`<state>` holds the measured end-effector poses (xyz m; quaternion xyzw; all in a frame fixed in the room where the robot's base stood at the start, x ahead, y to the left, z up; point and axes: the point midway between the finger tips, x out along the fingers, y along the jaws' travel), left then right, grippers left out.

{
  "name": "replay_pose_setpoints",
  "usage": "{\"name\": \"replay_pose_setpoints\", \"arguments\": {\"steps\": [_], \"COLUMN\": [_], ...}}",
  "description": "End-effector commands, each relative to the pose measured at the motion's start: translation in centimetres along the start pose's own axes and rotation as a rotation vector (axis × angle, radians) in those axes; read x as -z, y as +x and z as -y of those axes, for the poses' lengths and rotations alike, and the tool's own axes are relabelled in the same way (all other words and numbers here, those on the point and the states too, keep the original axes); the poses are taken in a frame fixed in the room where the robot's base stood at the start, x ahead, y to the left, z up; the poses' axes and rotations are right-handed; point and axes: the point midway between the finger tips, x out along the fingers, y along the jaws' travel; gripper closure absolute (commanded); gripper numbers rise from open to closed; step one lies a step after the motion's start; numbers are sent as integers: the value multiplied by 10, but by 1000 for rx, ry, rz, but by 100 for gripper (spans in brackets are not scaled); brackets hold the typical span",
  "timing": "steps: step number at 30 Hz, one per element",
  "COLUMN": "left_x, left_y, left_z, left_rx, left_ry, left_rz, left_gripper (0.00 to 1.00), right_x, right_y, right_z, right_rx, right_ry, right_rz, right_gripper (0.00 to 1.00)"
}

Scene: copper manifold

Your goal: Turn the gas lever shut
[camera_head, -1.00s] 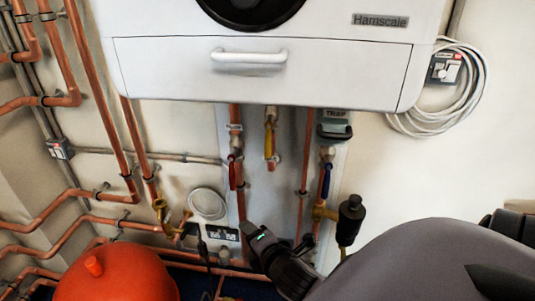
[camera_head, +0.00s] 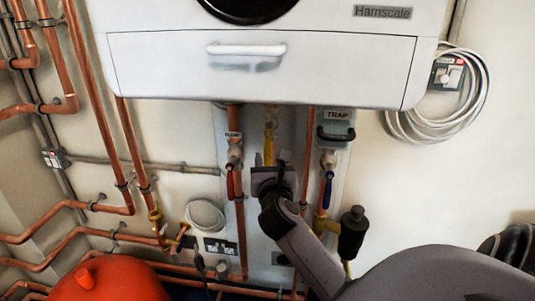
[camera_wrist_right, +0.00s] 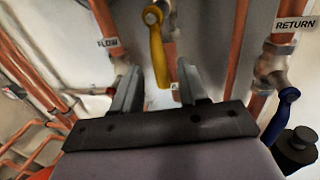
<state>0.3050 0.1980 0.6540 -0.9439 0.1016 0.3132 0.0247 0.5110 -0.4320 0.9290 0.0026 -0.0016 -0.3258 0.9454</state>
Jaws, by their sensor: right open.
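The yellow gas lever (camera_head: 270,145) hangs straight down on the middle pipe under the white boiler. It also shows in the right wrist view (camera_wrist_right: 159,55), pointing down from its valve. My right gripper (camera_head: 270,162) is open just below and in front of the lever, and hides the pipe beneath it. In the right wrist view the two fingers of the gripper (camera_wrist_right: 158,84) stand apart, with the lever's lower end lined up with the gap between them. I cannot tell whether they touch it. My left gripper is not in view.
A red lever (camera_head: 233,182) hangs on the flow pipe to the left, and a blue lever (camera_head: 328,188) on the return pipe to the right. A black cylinder (camera_head: 352,230) stands lower right. The boiler (camera_head: 150,65) overhangs above. An orange vessel (camera_head: 110,283) is lower left.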

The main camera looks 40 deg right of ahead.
Motion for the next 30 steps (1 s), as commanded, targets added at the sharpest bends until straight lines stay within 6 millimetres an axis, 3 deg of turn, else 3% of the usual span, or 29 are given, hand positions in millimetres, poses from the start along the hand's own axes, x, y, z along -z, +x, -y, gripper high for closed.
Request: {"name": "replay_pose_setpoints", "arguments": {"steps": [9, 20, 21, 25, 30], "left_x": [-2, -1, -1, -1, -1], "left_y": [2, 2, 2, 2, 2], "left_z": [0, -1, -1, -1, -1], "left_rx": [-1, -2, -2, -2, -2], "left_ry": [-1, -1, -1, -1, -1], "left_rz": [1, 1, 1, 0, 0], "left_gripper": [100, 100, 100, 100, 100], "right_x": [1, 1, 1, 1, 1], "right_y": [39, 44, 44, 44, 44], "right_z": [0, 0, 0, 0, 0], "right_rx": [0, -2, -2, -2, -2], "right_ry": [2, 2, 2, 2, 3], "right_rz": [-1, -1, -1, -1, -1], "right_gripper": [57, 57, 60, 100, 100]}}
